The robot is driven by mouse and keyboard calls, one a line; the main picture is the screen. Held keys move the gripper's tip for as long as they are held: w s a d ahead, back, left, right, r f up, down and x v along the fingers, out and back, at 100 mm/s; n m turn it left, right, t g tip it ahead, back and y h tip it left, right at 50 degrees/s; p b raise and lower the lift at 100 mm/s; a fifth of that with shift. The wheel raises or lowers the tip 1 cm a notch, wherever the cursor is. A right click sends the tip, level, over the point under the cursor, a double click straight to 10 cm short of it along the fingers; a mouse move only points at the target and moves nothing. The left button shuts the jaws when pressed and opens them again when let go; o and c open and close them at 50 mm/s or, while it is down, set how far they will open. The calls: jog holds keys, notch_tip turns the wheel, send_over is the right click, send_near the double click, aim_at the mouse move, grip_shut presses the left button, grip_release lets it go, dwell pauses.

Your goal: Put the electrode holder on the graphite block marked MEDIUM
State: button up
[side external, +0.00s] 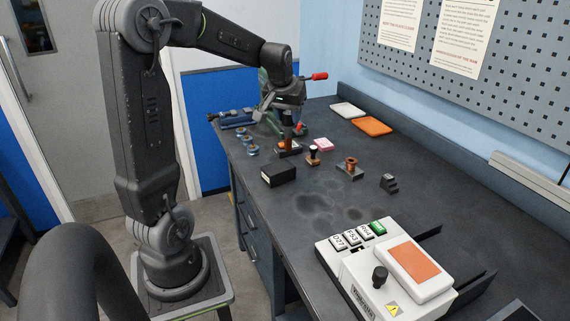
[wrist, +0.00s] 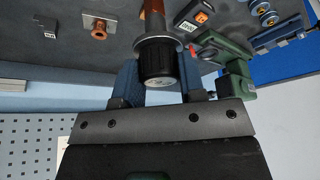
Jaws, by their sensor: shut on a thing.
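My gripper (wrist: 160,88) is shut on the electrode holder, a black knurled knob (wrist: 158,62) with a pale collar and a copper rod (wrist: 152,18), in the wrist view. In the side view my gripper (side external: 287,112) is over the far left part of the bench, and the held piece is small and partly hidden there. Graphite-like dark blocks stand nearby: a black block (side external: 278,175) nearer the camera, and a dark block with an orange label (side external: 288,149) below my gripper, also in the wrist view (wrist: 189,13). I cannot read MEDIUM on any block.
A small black-topped piece (side external: 313,154), a pink block (side external: 325,144), a copper spool on a grey base (side external: 351,165) and a grey stepped block (side external: 388,183) stand nearby. A green clamp-like fixture (wrist: 236,80) is close to my gripper. A white machine (side external: 385,270) fills the front.

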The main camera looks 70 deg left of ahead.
jog(key=s+a+f, duration=0.1)
jog(key=a+f, duration=0.2)
jog(key=f, duration=0.4)
jog(key=shift+s+f, duration=0.25)
jog(key=shift+s, duration=0.1)
jog(key=shift+a+f, duration=0.1)
jog(key=shift+f, duration=0.05)
jog(key=o, duration=1.1)
jog(key=shift+c, duration=0.2)
jog(key=v, duration=1.2)
jog(key=s+d+m+t+h, duration=0.1)
jog(key=d+m, duration=0.3)
jog(key=d, duration=1.2)
jog(key=s+d+f+m+t+h, duration=0.1)
jog(key=s+d+m, duration=0.3)
jog(key=s+d, duration=0.4)
jog(key=d+h, duration=0.1)
jog(key=d, duration=0.2)
jog(key=shift+d+f+m, duration=0.3)
jog(key=shift+f, duration=0.05)
